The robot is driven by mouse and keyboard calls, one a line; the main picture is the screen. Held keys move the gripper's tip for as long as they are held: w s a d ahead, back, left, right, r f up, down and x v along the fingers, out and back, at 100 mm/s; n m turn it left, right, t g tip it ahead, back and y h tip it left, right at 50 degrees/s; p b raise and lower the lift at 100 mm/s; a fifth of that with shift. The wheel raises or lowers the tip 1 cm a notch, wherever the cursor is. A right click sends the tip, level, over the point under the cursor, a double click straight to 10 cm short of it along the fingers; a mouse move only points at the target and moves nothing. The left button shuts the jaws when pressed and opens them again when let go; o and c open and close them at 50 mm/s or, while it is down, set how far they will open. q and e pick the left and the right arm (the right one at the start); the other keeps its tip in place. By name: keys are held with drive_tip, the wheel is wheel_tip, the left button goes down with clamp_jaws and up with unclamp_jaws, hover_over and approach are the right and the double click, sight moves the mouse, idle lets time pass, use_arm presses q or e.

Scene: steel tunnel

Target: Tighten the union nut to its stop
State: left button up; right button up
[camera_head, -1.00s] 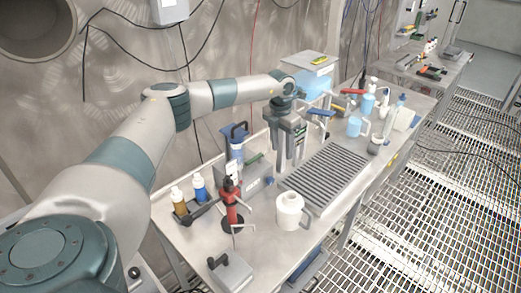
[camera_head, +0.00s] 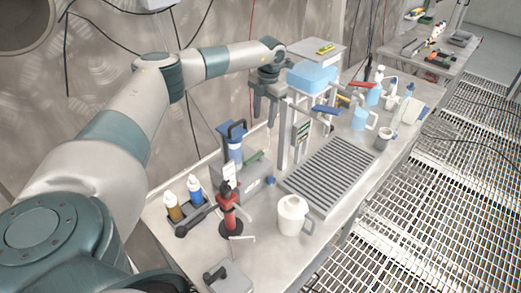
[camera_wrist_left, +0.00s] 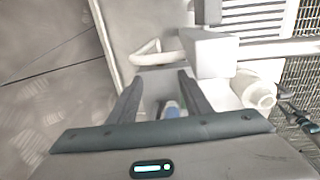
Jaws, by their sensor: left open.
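My left gripper (camera_head: 266,108) hangs fingers down, open and empty, above the back of the bench beside a grey upright stand (camera_head: 302,130). In the left wrist view, its two dark fingers (camera_wrist_left: 158,92) are spread, with a blurred blue item (camera_wrist_left: 172,109) below and between them. A pale square post (camera_wrist_left: 210,52) with a white pipe (camera_wrist_left: 275,49) and a bent tube (camera_wrist_left: 157,48) lies just beyond the fingertips. I cannot make out the union nut for certain in either view. My right gripper is not in view.
A blue-topped device (camera_head: 234,145), small bottles (camera_head: 195,190) and a red tool stand (camera_head: 230,208) crowd the near bench. A white jug (camera_head: 293,215) stands before a ribbed rack (camera_head: 332,176). Cups stand at right.

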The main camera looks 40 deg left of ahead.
use_arm(q)
drive_tip(key=f+p, duration=0.1)
drive_tip(key=f, duration=0.4)
drive_tip(key=a+f+p, duration=0.1)
drive_tip(key=f+p, duration=0.1)
drive_tip(key=f, duration=0.3)
drive_tip(key=f+p, duration=0.1)
drive_tip(key=f, duration=0.4)
drive_tip(key=shift+w+a+f, duration=0.1)
drive_tip(key=shift+a+f, duration=0.15)
drive_tip(key=shift+f, duration=0.05)
drive_tip(key=shift+a+f, duration=0.1)
drive_tip(key=shift+f, duration=0.75)
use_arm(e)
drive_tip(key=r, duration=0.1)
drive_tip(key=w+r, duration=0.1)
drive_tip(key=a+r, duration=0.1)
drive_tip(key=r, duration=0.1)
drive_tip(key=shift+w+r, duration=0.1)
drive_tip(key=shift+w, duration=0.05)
